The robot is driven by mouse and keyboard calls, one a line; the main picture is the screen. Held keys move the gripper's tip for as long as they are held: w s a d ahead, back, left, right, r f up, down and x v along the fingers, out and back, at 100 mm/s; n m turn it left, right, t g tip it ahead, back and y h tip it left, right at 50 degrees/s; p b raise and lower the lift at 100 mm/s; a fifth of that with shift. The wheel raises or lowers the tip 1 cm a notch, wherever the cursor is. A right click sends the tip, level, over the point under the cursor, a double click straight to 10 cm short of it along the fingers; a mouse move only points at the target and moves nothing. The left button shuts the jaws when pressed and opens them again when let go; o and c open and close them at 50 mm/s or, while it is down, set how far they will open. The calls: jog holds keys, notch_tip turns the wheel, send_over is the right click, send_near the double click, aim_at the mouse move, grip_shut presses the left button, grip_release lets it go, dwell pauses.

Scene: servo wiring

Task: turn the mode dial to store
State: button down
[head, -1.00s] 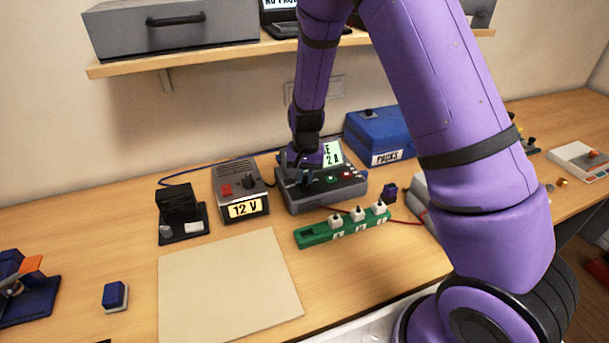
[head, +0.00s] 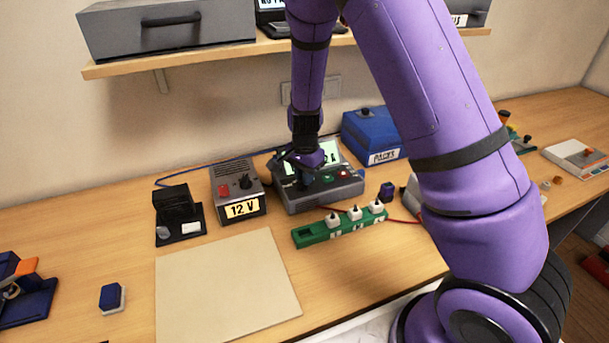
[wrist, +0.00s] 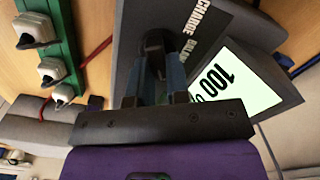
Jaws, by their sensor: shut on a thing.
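The grey charger unit (head: 297,203) stands on the bench, with a lit tilted screen and red and green buttons on its face. In the wrist view its screen (wrist: 240,85) reads 100, and the printed words CHARGE and what looks like BALAN show beside the dial. My gripper (wrist: 155,65) is over the charger face, shut on the dark mode dial (wrist: 153,43) between its fingers. In the head view my gripper (head: 304,180) hides the dial. Its pointer and the other labels are hidden, so I cannot tell its exact setting.
A 12 V supply (head: 238,190) stands just left of the charger. A green strip (head: 312,237) with white plugs lies in front, with a red wire behind it. A blue box (head: 372,138) stands behind right. A shelf (head: 200,62) hangs above. A pale mat (head: 225,285) lies front left.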

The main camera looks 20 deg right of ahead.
dwell(0.3)
jog(key=c, duration=1.1)
grip_release()
jog(key=shift+r, duration=0.1)
notch_tip(320, 180, up, 11)
